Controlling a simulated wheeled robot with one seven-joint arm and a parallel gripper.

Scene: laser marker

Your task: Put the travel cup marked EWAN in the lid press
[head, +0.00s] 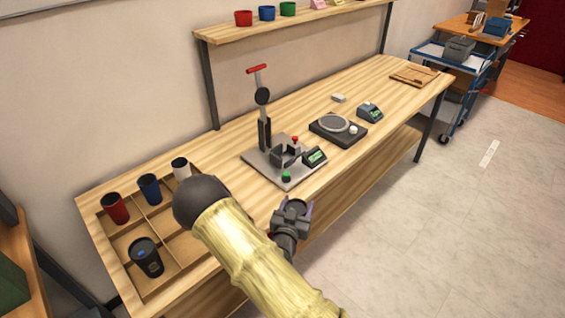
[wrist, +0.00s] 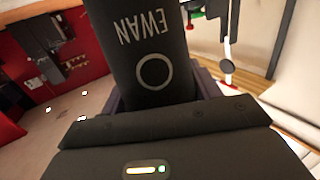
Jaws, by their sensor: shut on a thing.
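The black travel cup (wrist: 155,50) fills the top middle of the wrist view. It bears the name EWAN and a ring mark, both upside down there. My gripper (wrist: 157,100) is shut on it, with purple fingers at its sides. In the head view my gripper (head: 292,212) is in front of the bench's front edge, and my arm partly hides the bench. The cup is hard to tell from the dark gripper there. The lid press (head: 270,165), a grey base with a post and red-handled lever, stands on the bench beyond my gripper. The lever is raised.
A divided wooden tray (head: 118,262) at the left holds a red cup (head: 115,208), a blue cup (head: 150,188), a white cup (head: 181,169) and another black cup (head: 146,257). A black device with a round plate (head: 338,126) stands right of the press.

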